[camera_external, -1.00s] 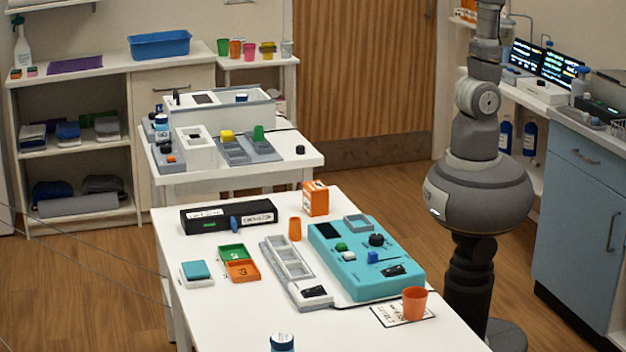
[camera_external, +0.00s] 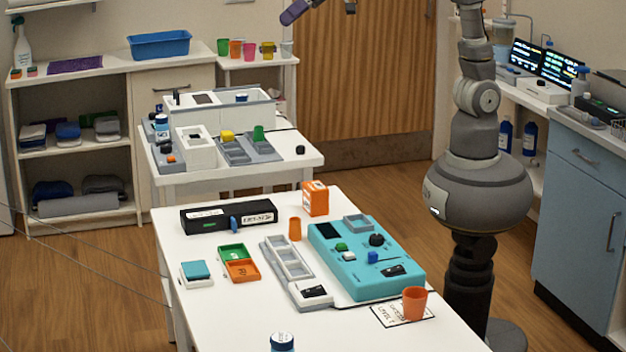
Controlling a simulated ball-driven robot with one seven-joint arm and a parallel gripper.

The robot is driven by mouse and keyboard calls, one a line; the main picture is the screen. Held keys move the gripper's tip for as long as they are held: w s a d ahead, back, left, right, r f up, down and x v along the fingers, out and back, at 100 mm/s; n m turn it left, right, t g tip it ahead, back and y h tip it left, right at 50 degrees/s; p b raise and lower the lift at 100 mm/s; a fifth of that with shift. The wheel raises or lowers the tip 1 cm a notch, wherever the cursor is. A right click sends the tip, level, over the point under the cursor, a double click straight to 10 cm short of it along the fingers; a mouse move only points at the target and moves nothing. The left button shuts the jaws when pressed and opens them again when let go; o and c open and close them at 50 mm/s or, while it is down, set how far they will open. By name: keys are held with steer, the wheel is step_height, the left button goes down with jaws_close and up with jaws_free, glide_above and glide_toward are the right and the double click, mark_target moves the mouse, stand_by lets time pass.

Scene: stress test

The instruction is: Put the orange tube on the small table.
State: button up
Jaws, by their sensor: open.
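A small orange tube-like piece (camera_external: 295,229) stands upright on the white front table (camera_external: 225,315), between the black box and the teal device. A larger orange cup (camera_external: 414,303) stands on a printed card at the table's right side. I cannot tell for sure which one is the orange tube. A small white table (camera_external: 258,64) at the back holds several coloured cups; a white middle table (camera_external: 230,176) carries instruments. My gripper (camera_external: 322,12) is at the top edge, partly cut off, high in front of the wooden door, open and apart from everything.
The front table's left front area is clear.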

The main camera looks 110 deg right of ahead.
steer(key=w+a+f+m+g, duration=0.1)
steer(key=w+a+f, duration=0.1)
steer(key=f, duration=0.4)
steer(key=w+a+f+m+g, duration=0.1)
steer(key=w+f+g, duration=0.1)
steer(key=f, duration=0.5)
steer(key=m+g+h, duration=0.4)
steer(key=m+g, duration=0.1)
steer(key=m, duration=0.2)
glide_above(293, 224)
steer(key=s+a, duration=0.2)
step_height(293, 224, down, 33)
steer(key=shift+d+r+p, duration=0.15)
steer(key=shift+r+p, duration=0.05)
steer(key=shift+p, duration=0.1)
steer(key=b+x, duration=0.1)
steer(key=x, duration=0.4)
steer(key=b+x, duration=0.1)
steer(key=x, duration=0.1)
steer(key=shift+w+d+b, duration=0.15)
steer(key=shift+d+b, duration=0.15)
steer(key=shift+d, duration=0.15)
steer(key=c, duration=0.8)
steer(key=shift+r, duration=0.15)
